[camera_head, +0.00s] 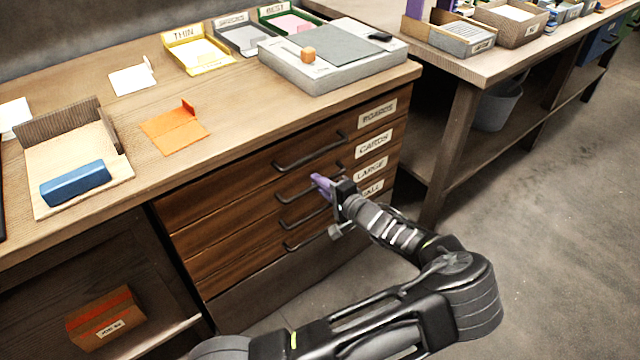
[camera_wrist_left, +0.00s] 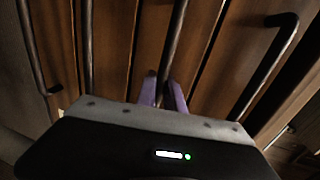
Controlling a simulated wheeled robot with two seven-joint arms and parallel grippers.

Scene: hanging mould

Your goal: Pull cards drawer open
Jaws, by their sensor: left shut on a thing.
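The cards drawer (camera_head: 230,220) is the second from the top in a brown wooden drawer stack, with a white "CARDS" label (camera_head: 374,143) at its right end. Its front looks about flush with its neighbours. My left gripper (camera_head: 320,184) is at the dark bar handle (camera_head: 292,196) of this drawer, with its purple fingers shut on the bar. In the left wrist view, the two fingers (camera_wrist_left: 163,92) stand on either side of the handle bar (camera_wrist_left: 177,40). The gripper hides part of the handle. My right gripper is not in view.
The top drawer's handle (camera_head: 308,152) is just above my gripper, and more handles are below. The bench top (camera_head: 235,125) holds a grey device (camera_head: 335,60), an orange piece (camera_head: 175,127) and a blue block (camera_head: 75,183). A second bench (camera_head: 470,62) stands at the right. The floor (camera_head: 560,200) in front is clear.

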